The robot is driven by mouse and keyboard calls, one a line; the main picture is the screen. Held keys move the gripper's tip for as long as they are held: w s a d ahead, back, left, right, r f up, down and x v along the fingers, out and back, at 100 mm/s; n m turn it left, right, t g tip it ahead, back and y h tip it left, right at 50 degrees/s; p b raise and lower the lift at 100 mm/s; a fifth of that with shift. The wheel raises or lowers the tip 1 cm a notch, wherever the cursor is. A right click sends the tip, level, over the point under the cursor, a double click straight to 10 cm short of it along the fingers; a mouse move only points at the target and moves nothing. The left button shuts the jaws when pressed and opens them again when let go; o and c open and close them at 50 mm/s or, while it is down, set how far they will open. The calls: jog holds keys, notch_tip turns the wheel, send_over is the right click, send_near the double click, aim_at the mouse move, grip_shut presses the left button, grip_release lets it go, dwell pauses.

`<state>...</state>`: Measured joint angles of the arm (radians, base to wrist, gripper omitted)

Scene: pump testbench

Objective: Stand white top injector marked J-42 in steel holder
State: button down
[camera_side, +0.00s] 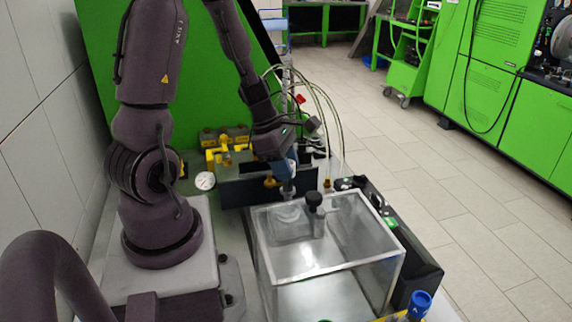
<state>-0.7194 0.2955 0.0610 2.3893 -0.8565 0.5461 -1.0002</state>
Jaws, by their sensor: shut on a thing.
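My gripper (290,168) points down above the back edge of a clear-walled tank. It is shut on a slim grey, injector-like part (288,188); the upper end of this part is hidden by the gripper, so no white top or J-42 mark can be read. The lower end of the part is near a pale metal fixture (290,222) inside the tank's back left corner. I cannot tell whether this fixture is the steel holder, or whether the part touches it.
The clear tank (325,262) has a pale rim. A black knob (314,200) stands near the gripper. A dark block (240,192), pressure gauge (205,181) and yellow fittings (222,150) lie behind. Hoses (338,125) hang close. A blue-topped part (419,302) is at front right.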

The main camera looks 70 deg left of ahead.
aim_at(286, 184)
jog(key=shift+f, duration=0.15)
jog(key=shift+f, duration=1.15)
jog(key=shift+f, duration=0.15)
jog(key=shift+f, duration=0.7)
jog(key=shift+f, duration=0.45)
dwell(0.6)
jog(key=c, duration=0.7)
grip_release()
jog(key=shift+r, duration=0.1)
